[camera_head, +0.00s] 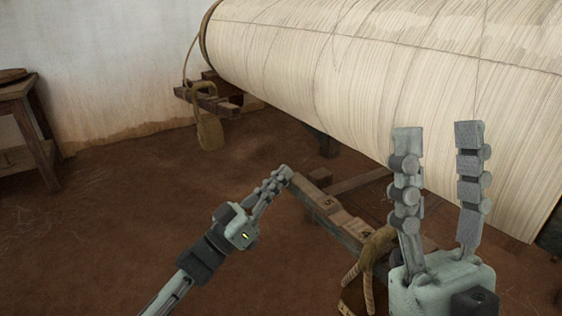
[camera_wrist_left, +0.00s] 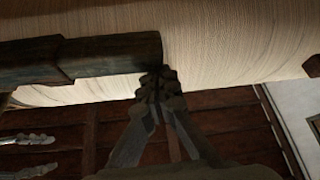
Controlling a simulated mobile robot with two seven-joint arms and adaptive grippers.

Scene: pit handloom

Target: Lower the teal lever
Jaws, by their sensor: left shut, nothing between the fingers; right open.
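No part in view is plainly a teal lever. The nearest candidate is a long dark bar with numbered blocks (camera_head: 330,212); its colour is too dull to tell. My left gripper (camera_head: 285,172) is shut and empty, its tips at the far end of this bar. In the left wrist view, the shut fingertips (camera_wrist_left: 158,82) sit just below the end of a dark, slightly greenish bar (camera_wrist_left: 105,55); I cannot tell if they touch it. My right gripper (camera_head: 437,130) is open and empty, fingers pointing up in front of the large roll.
A large cream warp roll (camera_head: 350,60) spans the upper right. A rope loop (camera_head: 372,262) hangs over the bar's near end. A weight (camera_head: 209,133) hangs by the back frame. A wooden table (camera_head: 28,125) stands left. The brown floor between is clear.

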